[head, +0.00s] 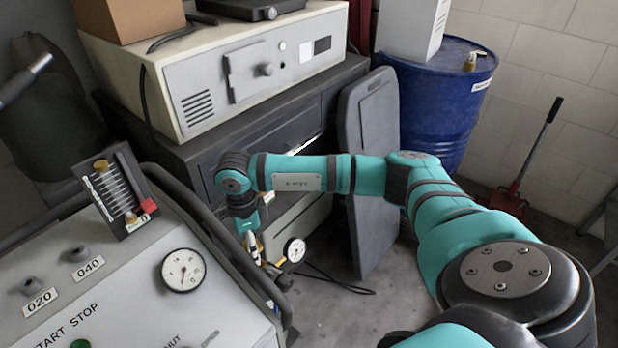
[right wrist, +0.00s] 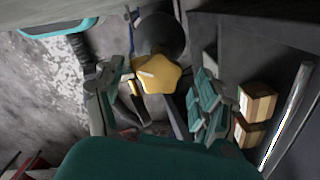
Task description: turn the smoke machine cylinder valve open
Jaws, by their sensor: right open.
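The yellow star-shaped valve knob (right wrist: 158,72) is in the upper middle of the right wrist view. A dark rounded body (right wrist: 162,32), perhaps the cylinder, is behind it. My right gripper (right wrist: 154,92) is open, with one finger on each side of the knob; I cannot tell whether either finger touches it. In the head view my right gripper (head: 258,258) points down beside the console's right edge, next to a small round gauge (head: 294,250). The knob is not clear there, and the cylinder is mostly hidden. My left gripper is in neither view.
A console (head: 120,285) with a dark rail fills the lower left. A beige machine (head: 205,75) stands on a dark cabinet behind. A grey board (head: 372,215) leans near a blue drum (head: 440,95). Two wooden blocks (right wrist: 256,101) show right of the gripper in the wrist view.

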